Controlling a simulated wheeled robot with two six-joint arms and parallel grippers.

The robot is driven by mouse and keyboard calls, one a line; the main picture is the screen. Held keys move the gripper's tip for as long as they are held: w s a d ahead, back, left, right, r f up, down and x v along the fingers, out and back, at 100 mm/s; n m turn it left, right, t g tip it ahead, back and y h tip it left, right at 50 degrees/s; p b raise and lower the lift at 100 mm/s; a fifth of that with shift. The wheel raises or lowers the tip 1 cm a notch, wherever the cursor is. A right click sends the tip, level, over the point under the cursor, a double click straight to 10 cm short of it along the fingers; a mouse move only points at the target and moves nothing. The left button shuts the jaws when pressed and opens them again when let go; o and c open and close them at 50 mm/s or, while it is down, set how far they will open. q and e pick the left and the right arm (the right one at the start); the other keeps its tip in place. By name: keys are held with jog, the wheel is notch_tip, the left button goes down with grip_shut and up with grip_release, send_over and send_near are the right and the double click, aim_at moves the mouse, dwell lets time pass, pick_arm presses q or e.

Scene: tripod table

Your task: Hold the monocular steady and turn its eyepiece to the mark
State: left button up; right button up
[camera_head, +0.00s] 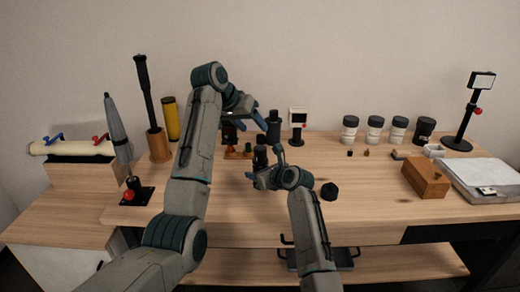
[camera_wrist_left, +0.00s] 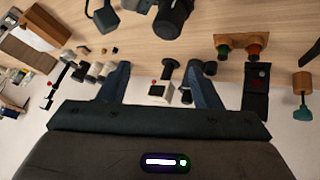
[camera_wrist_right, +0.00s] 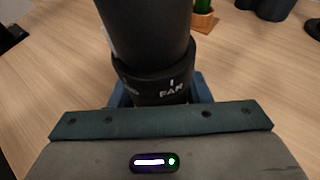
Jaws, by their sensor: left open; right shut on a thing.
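The monocular (camera_wrist_right: 150,35) is a black cylinder that fills the upper middle of the right wrist view. Its lettered ring (camera_wrist_right: 155,82) carries a white line and a word that looks like "FAR". My right gripper (camera_wrist_right: 160,98) is shut on the monocular near this ring. In the head view the monocular (camera_head: 260,155) is small, dark and roughly upright above my right gripper (camera_head: 258,176). My left gripper (camera_head: 262,120) is open and empty, higher up and apart from it. In the left wrist view the monocular (camera_wrist_left: 172,18) shows at the top, beyond the open fingers.
Several black-and-white cylinders (camera_head: 375,128) stand at the back right, near a wooden box (camera_head: 426,178) and a lamp-like stand (camera_head: 467,115). A small white device (camera_head: 298,118) and a dark cylinder (camera_head: 273,127) stand behind my grippers. A black knob (camera_head: 329,191) lies on the right; bare table surrounds it.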

aim_at(260, 148)
pick_arm(q)
jog(key=d+f+m, duration=0.1)
jog(key=f, duration=0.2)
jog(key=w+f+m+g+y, duration=0.1)
jog(key=f+m, duration=0.1)
jog(key=f, duration=0.1)
jog(key=d+f+m+y, duration=0.1)
jog(key=f, duration=0.2)
jog(key=shift+w+d+m+g, duration=0.15)
jog(key=shift+d+m+g, duration=0.15)
jog(key=shift+d, duration=0.05)
jog(key=c, duration=1)
